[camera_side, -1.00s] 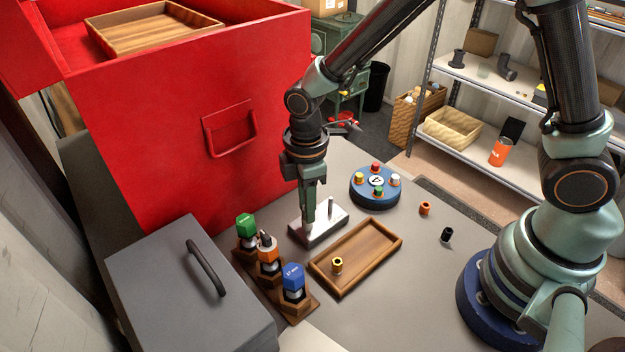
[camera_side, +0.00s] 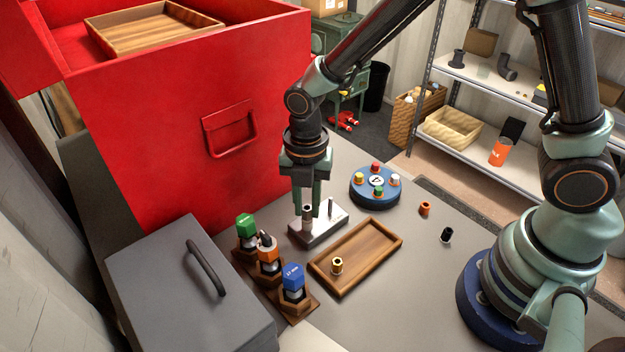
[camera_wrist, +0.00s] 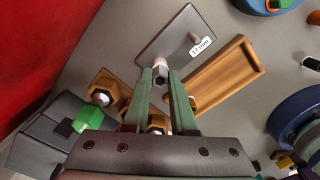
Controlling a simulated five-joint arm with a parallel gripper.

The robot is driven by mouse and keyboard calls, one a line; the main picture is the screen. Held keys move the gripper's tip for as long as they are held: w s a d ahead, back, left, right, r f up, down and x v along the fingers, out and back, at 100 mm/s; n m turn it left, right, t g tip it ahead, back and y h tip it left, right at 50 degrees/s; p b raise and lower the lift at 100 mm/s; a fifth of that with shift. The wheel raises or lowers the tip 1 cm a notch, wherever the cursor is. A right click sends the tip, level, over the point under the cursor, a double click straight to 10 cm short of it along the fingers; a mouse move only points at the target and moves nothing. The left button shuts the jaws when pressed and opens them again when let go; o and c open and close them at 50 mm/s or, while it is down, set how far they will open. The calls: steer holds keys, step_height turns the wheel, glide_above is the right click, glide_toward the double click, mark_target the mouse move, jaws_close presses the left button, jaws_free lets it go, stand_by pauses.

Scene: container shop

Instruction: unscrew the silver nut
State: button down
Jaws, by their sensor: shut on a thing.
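The silver nut (camera_side: 308,214) is a short upright cylinder at the left part of the pale metal plate (camera_side: 325,233). In the wrist view the nut (camera_wrist: 160,72) shows a dark six-sided opening between the fingertips. My gripper (camera_side: 307,208) points straight down and is shut on the nut, one finger on each side. The gripper's fingertips (camera_wrist: 161,74) also show in the wrist view. The plate bears a "17 mm" label and a thin bare post (camera_side: 330,207) right of the nut. The nut's lower end and any thread under it are hidden.
A wooden tray (camera_side: 381,238) with a brass-coloured piece (camera_side: 337,266) stands in front of the plate. A blue round holder (camera_side: 360,198) stands behind right. A red cabinet (camera_side: 150,120) rises behind left.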

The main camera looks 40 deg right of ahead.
steer(key=shift+r, duration=0.15)
steer(key=shift+r, duration=2.65)
